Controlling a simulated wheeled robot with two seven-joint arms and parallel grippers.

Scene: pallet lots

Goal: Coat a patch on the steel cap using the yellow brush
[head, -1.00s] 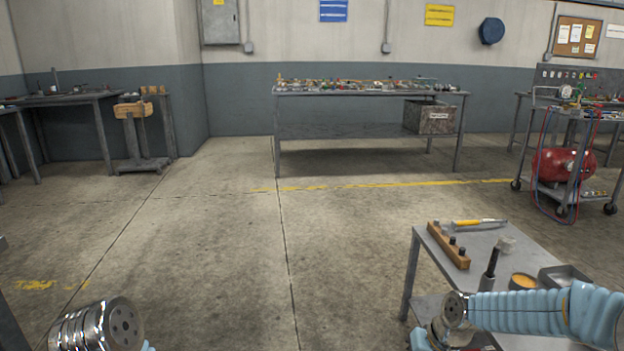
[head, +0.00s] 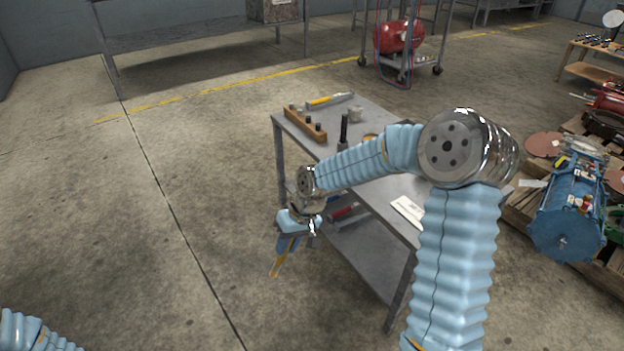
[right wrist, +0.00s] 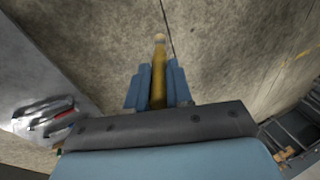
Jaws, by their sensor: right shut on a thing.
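My right gripper (head: 287,240) hangs beside the left edge of the steel table, its fingers shut on the yellow brush (head: 279,263), which slants down over the floor. In the right wrist view, the brush (right wrist: 158,72) sticks out between the two blue fingers (right wrist: 157,88); its bristles cannot be made out. I cannot pick out the steel cap for sure. A blue cylindrical machine (head: 568,205) with a pale metal end on top stands on a pallet at the right. My left gripper is out of view; only part of my left arm shows at bottom left.
The steel table (head: 375,112) holds a wooden block with dark pegs (head: 305,124), a yellow-handled tool (head: 330,99) and a white sheet (head: 407,211). My right arm hides part of its top. The pallet (head: 522,203) stands to its right. The floor at left is clear.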

